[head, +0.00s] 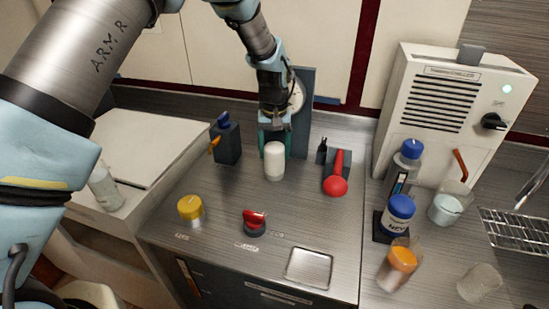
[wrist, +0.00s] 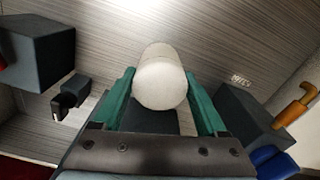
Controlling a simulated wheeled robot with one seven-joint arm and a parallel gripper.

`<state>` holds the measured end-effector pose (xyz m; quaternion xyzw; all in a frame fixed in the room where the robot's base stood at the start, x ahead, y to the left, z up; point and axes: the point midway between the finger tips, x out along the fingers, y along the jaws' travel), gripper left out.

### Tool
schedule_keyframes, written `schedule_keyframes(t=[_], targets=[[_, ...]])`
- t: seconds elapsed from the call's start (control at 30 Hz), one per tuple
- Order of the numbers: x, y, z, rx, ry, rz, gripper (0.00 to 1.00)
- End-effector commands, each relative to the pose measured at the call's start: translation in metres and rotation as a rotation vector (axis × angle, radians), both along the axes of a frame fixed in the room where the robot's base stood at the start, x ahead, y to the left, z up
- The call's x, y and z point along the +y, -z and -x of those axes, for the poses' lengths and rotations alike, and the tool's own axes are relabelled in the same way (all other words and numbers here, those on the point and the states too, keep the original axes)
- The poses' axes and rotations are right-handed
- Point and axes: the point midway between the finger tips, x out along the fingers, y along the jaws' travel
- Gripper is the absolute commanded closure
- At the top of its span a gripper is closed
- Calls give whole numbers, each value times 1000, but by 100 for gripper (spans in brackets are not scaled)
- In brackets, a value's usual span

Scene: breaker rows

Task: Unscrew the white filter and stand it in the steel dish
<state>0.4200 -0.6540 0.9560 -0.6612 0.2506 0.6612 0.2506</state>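The white filter (head: 274,161) is a short upright cylinder near the back of the steel counter, in front of a grey upright plate with a round gauge. My gripper (head: 275,150) reaches down from above, with one green finger on each side of the filter. In the wrist view the filter (wrist: 160,88) lies between the two fingers of my gripper (wrist: 161,72), with little or no gap. I cannot tell whether the fingers press on it. What the filter is fixed to is hidden. The steel dish (head: 309,268) is square, shallow and empty, at the counter's front edge.
A red-handled lever (head: 336,184) is close to the filter's right, and a dark block with a blue knob (head: 227,142) to its left. A yellow cap (head: 190,208) and a red knob (head: 254,221) stand in front. Bottles and beakers (head: 398,212) crowd the right counter.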

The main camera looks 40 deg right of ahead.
Motion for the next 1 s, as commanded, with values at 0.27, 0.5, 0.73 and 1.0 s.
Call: schedule_keyframes(t=[0.27, 0.5, 0.73, 1.0], targets=[[0, 0, 0, 0, -1, 0, 61], [0, 0, 0, -1, -15, -1, 79], [0, 0, 0, -2, -356, -1, 79], [0, -2, 0, -2, -862, -1, 79]])
